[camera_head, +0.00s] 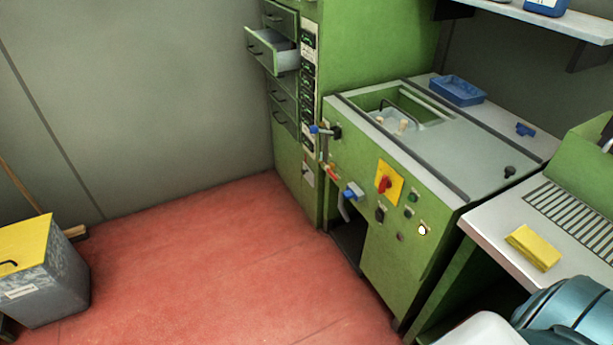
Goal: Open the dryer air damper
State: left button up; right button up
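A green machine (425,235) stands at the centre right; I cannot tell for sure which part is the dryer air damper. A lever with a blue end and a dark knob (326,131) sticks out at its upper left corner. An orange-red piece (332,171) sits just below it. Lower on the front is a blue-handled lever (352,191) with a pale spout under it. Neither gripper is in view; only a teal and white part of my own body shows at the lower right.
A green cabinet (289,155) at the back has one drawer (272,50) pulled out. A red switch on a yellow plate (385,183) is on the machine front. A yellow cloth (533,247) lies on the right worktop. A yellow-lidded grey bin (55,290) stands left. The red floor (220,270) is clear.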

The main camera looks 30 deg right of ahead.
aim_at(306, 171)
jog(key=z, duration=0.8)
jog(key=i+j+z, duration=0.2)
jog(key=z, duration=0.2)
jog(key=i+j+z, duration=0.15)
jog(key=j+z, duration=0.2)
jog(key=i+j+z, duration=0.15)
jog(key=j+z, duration=1)
jog(key=i+j, duration=0.05)
